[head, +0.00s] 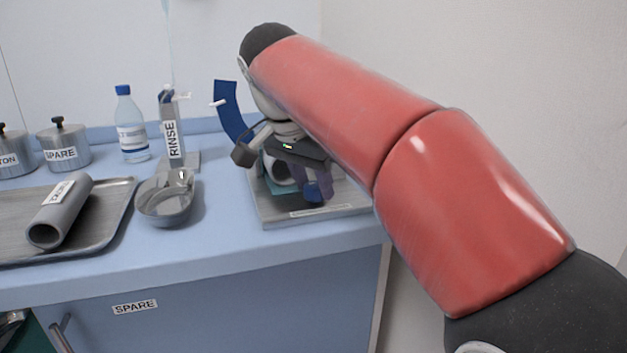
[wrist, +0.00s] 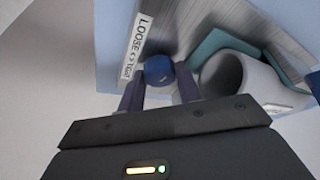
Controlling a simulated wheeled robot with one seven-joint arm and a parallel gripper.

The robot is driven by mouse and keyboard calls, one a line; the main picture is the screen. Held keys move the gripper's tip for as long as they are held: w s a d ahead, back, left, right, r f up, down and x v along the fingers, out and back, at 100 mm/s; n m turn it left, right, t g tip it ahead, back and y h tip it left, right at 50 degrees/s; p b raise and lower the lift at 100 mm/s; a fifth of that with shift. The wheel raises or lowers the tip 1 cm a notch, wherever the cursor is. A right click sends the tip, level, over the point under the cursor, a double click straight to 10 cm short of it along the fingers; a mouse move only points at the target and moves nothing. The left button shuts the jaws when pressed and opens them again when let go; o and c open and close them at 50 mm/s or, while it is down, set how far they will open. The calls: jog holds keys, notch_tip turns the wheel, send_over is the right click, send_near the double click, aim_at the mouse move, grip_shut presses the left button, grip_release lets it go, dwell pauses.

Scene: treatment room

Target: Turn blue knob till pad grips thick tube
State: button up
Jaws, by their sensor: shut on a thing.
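The blue knob (wrist: 158,70) sits between the two fingers of my gripper (wrist: 159,88) in the wrist view, and my gripper is shut on it. In the head view my gripper (head: 313,187) is low over the metal base plate (head: 290,213), at its front. The thick grey tube (wrist: 222,74) lies right of the knob in the wrist view, beside teal parts (wrist: 207,46). In the head view my arm and gripper hide most of the tube. I cannot tell whether a pad touches it.
A LOOSE–TIGHT label (wrist: 137,48) is beside the knob. A blue curved piece (head: 231,108) with a white pointer rises behind. Left are a steel bowl (head: 166,205), a RINSE stand (head: 171,135), a bottle (head: 131,128) and a tray (head: 105,215) holding another grey tube (head: 60,212).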

jog(key=shift+m, duration=0.4)
jog(key=o, duration=1)
jog(key=shift+c, duration=0.2)
jog(key=shift+a+r, duration=0.1)
jog(key=v, duration=0.7)
jog(key=shift+r, duration=0.25)
jog(key=shift+s+a, duration=0.1)
jog(key=shift+s, duration=0.1)
